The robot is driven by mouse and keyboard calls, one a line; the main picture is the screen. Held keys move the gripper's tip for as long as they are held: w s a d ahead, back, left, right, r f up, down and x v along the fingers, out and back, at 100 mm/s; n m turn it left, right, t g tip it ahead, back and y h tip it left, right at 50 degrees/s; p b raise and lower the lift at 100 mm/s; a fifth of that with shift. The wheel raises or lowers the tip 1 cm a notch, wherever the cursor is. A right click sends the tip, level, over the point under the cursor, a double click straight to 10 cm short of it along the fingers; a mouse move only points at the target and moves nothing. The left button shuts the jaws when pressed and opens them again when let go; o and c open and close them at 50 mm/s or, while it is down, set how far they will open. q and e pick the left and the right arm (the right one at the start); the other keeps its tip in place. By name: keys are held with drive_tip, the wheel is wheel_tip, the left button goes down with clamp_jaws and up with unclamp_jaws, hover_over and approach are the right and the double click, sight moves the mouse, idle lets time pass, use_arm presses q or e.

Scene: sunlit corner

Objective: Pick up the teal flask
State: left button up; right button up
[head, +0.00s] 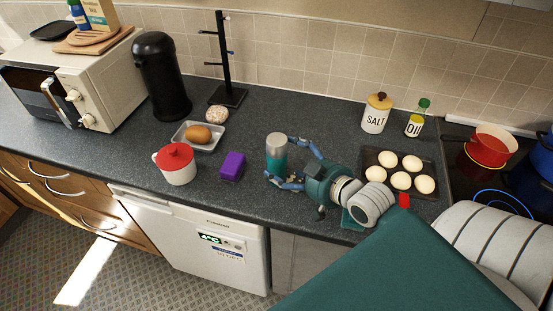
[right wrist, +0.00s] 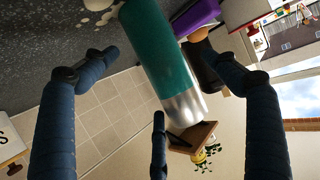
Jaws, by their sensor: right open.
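The teal flask (head: 277,157) stands upright on the dark worktop, with a silver top. My right gripper (head: 281,161) is open, with its blue fingers on either side of the flask. In the right wrist view the flask (right wrist: 160,60) lies between the spread fingers (right wrist: 150,50), with visible gaps at its sides. A third finger shows below the flask there. My left gripper is not in view.
A purple box (head: 232,166) and a red-lidded white pot (head: 177,166) stand left of the flask. A tray (head: 205,143) holds a bread roll. Right are a salt jar (head: 376,115), an oil bottle (head: 415,122) and a dark tray of several buns (head: 377,157).

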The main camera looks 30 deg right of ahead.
sight(286, 162)
drive_tip(key=p+x, duration=0.1)
drive_tip(key=x, duration=0.2)
drive_tip(key=shift+w+d, duration=0.15)
drive_tip(key=shift+w, duration=0.15)
drive_tip(key=shift+w+f, duration=0.3)
drive_tip(key=shift+w, duration=0.1)
drive_tip(key=c, duration=0.4)
drive_tip(key=shift+s, duration=0.1)
drive_tip(key=c, duration=0.8)
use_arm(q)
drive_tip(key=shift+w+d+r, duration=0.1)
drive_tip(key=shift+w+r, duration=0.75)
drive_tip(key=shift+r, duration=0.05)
use_arm(e)
drive_tip(key=shift+r, duration=0.1)
drive_tip(key=c, duration=0.4)
drive_tip(key=shift+o, duration=0.2)
